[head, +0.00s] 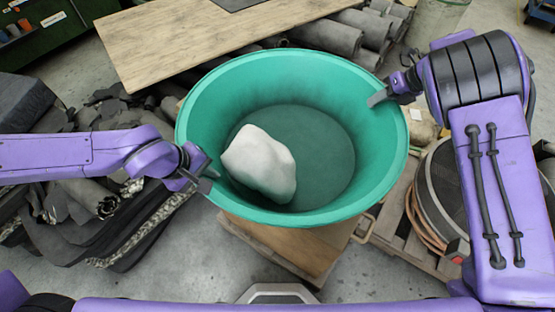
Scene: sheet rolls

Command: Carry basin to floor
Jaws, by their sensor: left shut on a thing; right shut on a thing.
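A large green basin (330,78) is in the middle of the head view, with its open top facing up. A white, rounded, stone-like lump (262,162) lies inside it, left of centre on its floor. My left gripper (207,176) is shut on the basin's left rim. My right gripper (378,98) is shut on its upper right rim. The basin is above a wooden board (285,245); whether its underside touches the board is hidden.
A wooden tabletop (190,38) lies behind the basin. Grey sheet rolls (335,38) are stacked behind it, and dark sheets (120,225) are piled at left. A round reel-like object (435,205) stands on a pallet at right. Bare concrete floor (190,260) shows in front.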

